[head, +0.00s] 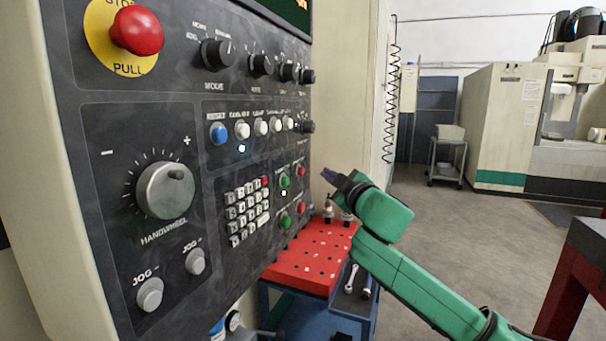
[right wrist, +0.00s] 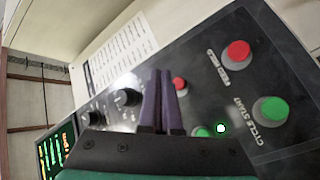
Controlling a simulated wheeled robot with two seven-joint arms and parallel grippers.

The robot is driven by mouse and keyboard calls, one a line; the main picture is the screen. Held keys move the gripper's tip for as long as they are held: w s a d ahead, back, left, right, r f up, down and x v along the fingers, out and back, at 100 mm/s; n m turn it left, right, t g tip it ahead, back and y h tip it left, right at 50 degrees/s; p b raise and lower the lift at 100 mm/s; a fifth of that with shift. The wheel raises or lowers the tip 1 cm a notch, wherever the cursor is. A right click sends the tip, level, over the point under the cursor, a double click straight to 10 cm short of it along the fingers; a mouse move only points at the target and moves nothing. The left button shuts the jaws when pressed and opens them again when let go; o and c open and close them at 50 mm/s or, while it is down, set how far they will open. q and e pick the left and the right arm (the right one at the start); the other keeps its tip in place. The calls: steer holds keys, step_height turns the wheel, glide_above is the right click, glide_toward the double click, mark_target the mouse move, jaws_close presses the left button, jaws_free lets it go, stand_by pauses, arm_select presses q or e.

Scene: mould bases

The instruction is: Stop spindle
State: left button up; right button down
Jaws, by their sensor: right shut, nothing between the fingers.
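The machine control panel (head: 215,115) fills the left of the head view. An upper red button (head: 300,171) sits beside an upper green button (head: 285,181); a white light glows just below the green one. In the right wrist view this red button (right wrist: 180,86) is just right of my fingers, its label unreadable, and the green one (right wrist: 201,132) is partly hidden. My right gripper (head: 325,174) is shut and empty, its dark purple fingers pointing at the panel near the upper red button, apparently clear of it. The fingers also show in the right wrist view (right wrist: 161,74). My left gripper is out of view.
A lower red button (head: 302,207), labelled feed hold, and a lower green button (head: 286,220), labelled cycle start, are close by. A keypad (head: 247,209) and a red emergency stop (head: 137,31) are on the panel. A red-topped cart (head: 305,268) stands below my right gripper.

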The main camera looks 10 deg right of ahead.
mark_target(301, 171)
steer(key=shift+w+a, duration=0.45)
steer(key=shift+a, duration=0.2)
steer(key=shift+w+a, duration=0.4)
steer(key=shift+a, duration=0.2)
steer(key=shift+a+p, duration=0.1)
steer(key=shift+p, duration=0.25)
stand_by(0.7)
steer(key=shift+w+a, duration=0.2)
steer(key=shift+a, duration=0.05)
steer(key=shift+w+a, duration=0.2)
steer(key=shift+a, duration=0.15)
stand_by(0.7)
steer(key=shift+d+p, duration=0.15)
steer(key=shift+p, duration=0.15)
steer(key=shift+s+d, duration=0.45)
steer(key=shift+d, duration=0.1)
